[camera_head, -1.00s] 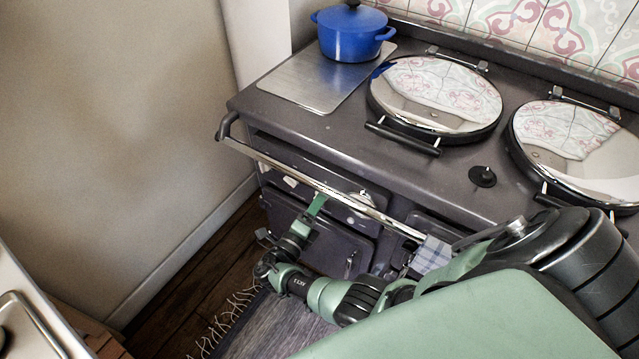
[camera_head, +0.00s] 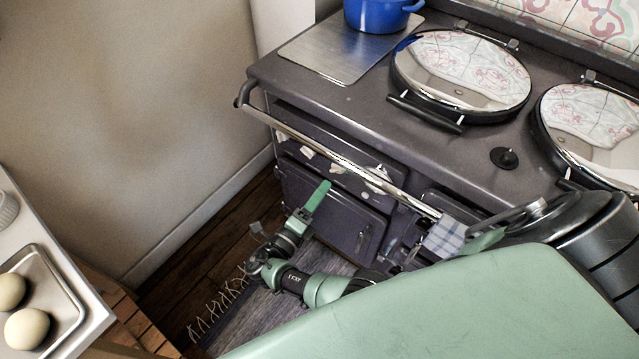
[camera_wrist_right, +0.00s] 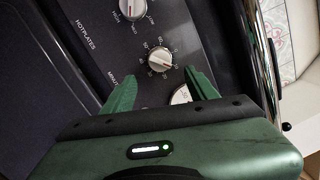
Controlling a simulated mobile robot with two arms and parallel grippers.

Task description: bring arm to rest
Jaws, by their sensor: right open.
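My right arm reaches down in front of the dark stove (camera_head: 345,115). My right gripper (camera_head: 316,194) has green fingers pointing up toward the stove front, below the chrome rail (camera_head: 340,160). In the right wrist view, the gripper (camera_wrist_right: 160,90) is open, with its two green fingers apart and nothing held between them. My left gripper is not in view.
A checked cloth (camera_head: 444,236) hangs at the rail near my arm. A blue pot (camera_head: 380,14) stands on the stove. At left, a tray (camera_head: 62,290) with two eggs (camera_head: 26,328) sits on a counter. Wooden floor and a fringed rug (camera_head: 262,312) lie below.

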